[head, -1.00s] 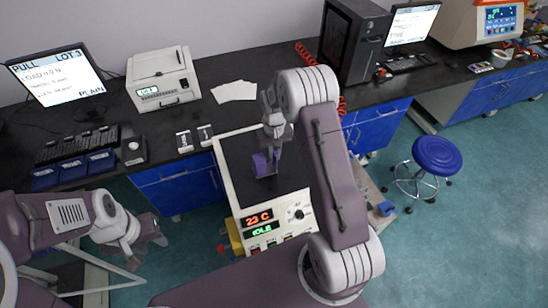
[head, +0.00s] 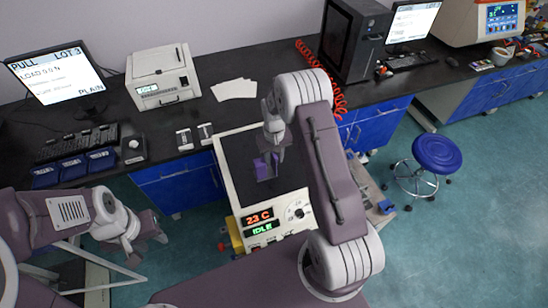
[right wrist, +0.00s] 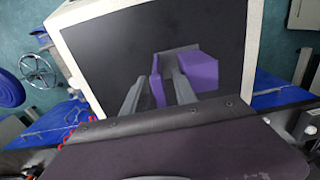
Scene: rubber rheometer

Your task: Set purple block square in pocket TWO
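The purple block (head: 265,168) is at the black top of the rheometer (head: 236,166). In the right wrist view it shows as a thin purple part (right wrist: 157,80) and a larger purple part (right wrist: 200,68), with a grey strip (right wrist: 181,48) by them. My right gripper (head: 274,150) is over the block. In the right wrist view its two grey fingers (right wrist: 158,92) stand either side of the thin part; I cannot tell whether they press on it. Pocket TWO cannot be made out. My left gripper (head: 140,240) is off to the left, away from the block; its fingers are unclear.
The rheometer's front panel (head: 278,215) reads 23 C and IDLE. A printer-like box (head: 162,78), white sheets (head: 235,90) and blue trays (head: 73,170) lie on the black bench. A blue stool (head: 437,153) stands on the open floor at right.

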